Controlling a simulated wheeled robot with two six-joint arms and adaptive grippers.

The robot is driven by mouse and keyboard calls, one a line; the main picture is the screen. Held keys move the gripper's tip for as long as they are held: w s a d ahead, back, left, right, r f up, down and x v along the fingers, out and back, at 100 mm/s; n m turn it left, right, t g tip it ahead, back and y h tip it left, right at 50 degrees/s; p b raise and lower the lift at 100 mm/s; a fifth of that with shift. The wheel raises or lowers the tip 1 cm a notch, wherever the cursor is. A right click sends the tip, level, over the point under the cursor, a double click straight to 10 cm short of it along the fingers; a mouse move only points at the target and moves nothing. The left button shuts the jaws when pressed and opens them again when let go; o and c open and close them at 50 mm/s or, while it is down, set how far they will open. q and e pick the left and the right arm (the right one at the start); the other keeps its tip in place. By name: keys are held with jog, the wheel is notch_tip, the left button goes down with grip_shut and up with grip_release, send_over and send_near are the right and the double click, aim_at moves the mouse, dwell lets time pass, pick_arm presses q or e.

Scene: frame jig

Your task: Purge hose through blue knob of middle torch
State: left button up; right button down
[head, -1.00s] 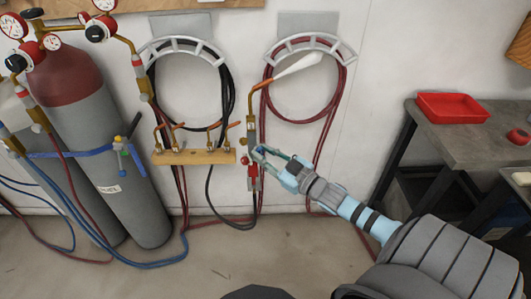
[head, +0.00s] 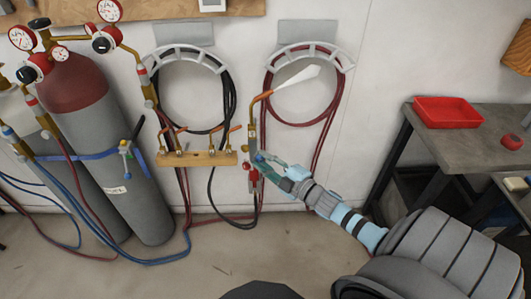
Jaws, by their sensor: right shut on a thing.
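The middle torch (head: 252,137) stands upright just right of the wooden torch rail, its brass tube bent to the right at the top. A white cone-shaped flame (head: 298,81) shows at its tip. A red knob (head: 246,167) sits on its left side, low on the handle. My right gripper (head: 262,160) reaches in from the lower right and is shut at the torch's right side, on the blue knob (head: 259,156). The fingers hide most of that knob. My left gripper is not in view.
The wooden rail (head: 200,159) holds other torches. Hoses hang on two wall racks, black (head: 232,95) and red (head: 268,90). Gas cylinders (head: 140,190) with gauges stand at left. A bench (head: 450,140) with a red tray (head: 447,112) stands at right.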

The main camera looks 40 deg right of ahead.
jog(key=shift+n, duration=0.5)
jog(key=c, duration=1.4)
grip_release()
jog(key=s+d, duration=0.1)
jog(key=s, duration=1.1)
jog(key=shift+d, duration=0.25)
